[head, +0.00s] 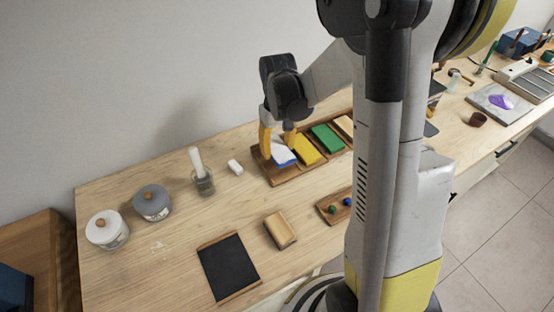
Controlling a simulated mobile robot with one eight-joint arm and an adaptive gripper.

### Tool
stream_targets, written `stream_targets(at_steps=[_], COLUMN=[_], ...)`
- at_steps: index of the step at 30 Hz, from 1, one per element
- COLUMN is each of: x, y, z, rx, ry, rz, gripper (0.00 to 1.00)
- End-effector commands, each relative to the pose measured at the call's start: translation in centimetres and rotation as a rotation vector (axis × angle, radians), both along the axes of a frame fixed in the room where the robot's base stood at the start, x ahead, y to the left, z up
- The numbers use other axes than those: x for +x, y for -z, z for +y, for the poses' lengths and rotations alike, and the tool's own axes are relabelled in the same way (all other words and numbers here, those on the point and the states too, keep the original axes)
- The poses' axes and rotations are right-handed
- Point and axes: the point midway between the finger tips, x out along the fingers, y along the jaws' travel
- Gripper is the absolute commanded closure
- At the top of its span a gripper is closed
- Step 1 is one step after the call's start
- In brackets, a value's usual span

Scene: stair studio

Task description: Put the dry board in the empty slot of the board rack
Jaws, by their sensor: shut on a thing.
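The board rack (284,179) is a long brown wooden holder on the table, below my gripper and partly hidden by my arm. A yellow board (306,150), a green board (327,138) and a pale wooden one (345,125) sit in it side by side. My gripper (278,143) points down at its left end, its yellow fingers shut on a blue-and-white board (283,156). This board is at the leftmost place of the rack and looks tilted. I cannot tell whether it is seated or just above the rack. Nothing visible shows which board is dry.
A glass jar (204,184) and a small white block (235,167) stand left of the rack. Two lidded pots (152,202) (107,230) are farther left. A black panel (228,267), a wooden block (281,230) and a small tray (329,212) lie in front.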

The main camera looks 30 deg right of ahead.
Motion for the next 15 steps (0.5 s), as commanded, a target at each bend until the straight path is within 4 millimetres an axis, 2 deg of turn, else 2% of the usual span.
stream_targets(at_steps=[4, 10, 15], x=[-0.1, -0.1, -0.1], y=[1.0, 4.1, 4.1], z=[0.2, 0.2, 0.2], rx=[0.000, 0.000, 0.000], ry=[0.000, 0.000, 0.000], rz=[0.000, 0.000, 0.000], gripper=[0.80, 0.80, 0.80])
